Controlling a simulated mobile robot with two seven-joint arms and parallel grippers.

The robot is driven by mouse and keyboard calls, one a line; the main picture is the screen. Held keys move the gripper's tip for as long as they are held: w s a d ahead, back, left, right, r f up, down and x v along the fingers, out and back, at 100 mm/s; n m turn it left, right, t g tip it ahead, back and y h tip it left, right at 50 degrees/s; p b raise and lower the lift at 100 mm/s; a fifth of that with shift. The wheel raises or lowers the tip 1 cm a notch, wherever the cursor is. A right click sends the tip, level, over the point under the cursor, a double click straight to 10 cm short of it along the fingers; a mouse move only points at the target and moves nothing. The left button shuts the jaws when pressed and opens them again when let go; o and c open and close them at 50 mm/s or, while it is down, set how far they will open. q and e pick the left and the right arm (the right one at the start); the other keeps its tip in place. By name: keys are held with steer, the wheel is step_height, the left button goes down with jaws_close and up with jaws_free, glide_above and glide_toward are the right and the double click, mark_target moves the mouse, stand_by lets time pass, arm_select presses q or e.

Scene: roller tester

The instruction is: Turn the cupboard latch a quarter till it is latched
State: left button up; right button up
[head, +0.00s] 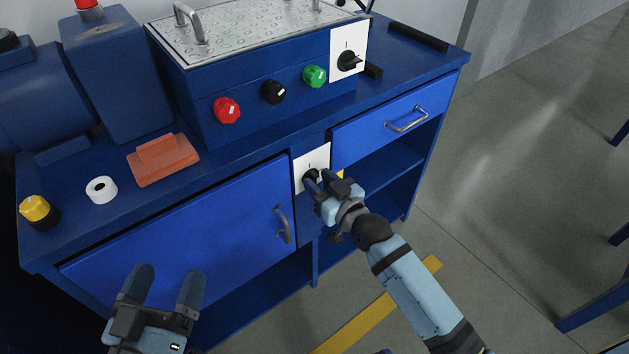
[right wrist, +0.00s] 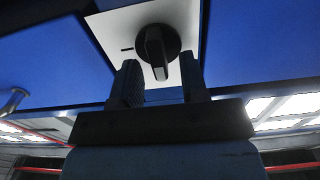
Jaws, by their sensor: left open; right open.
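The cupboard latch (right wrist: 157,50) is a black round knob with a raised grip bar on a white plate (right wrist: 110,30). In the right wrist view its bar points roughly down the picture, and a short black mark shows on the plate to its left. In the head view the latch (head: 310,176) is partly hidden by my right gripper (head: 317,181). My right gripper is open in front of the latch, its fingers below and to either side of the bar, apart from it in the wrist view. My left gripper (head: 160,285) is open and empty in front of the blue cupboard door (head: 190,235).
The door has a grey handle (head: 283,225). A drawer (head: 390,122) and open shelves are right of the latch. On the bench stand an orange block (head: 162,162), a white roll (head: 101,189), a yellow-topped button (head: 37,210) and a box with several knobs.

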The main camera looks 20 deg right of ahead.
steer(key=shift+c, duration=0.4)
jaws_close()
steer(key=shift+r+m+p, duration=0.15)
steer(key=shift+m+p, duration=0.45)
steer(key=shift+p, duration=0.05)
steer(key=m+p, duration=0.1)
steer(key=m, duration=0.1)
steer(key=shift+d+m, duration=0.15)
steer(key=shift+m, duration=0.25)
steer(key=shift+w+d+f+m+p, duration=0.15)
steer(key=shift+m+p, duration=0.1)
steer(key=shift+m, duration=0.25)
steer(key=shift+s+a+f+m+p, duration=0.1)
steer(key=shift+m+p, duration=0.15)
steer(key=shift+m, duration=0.25)
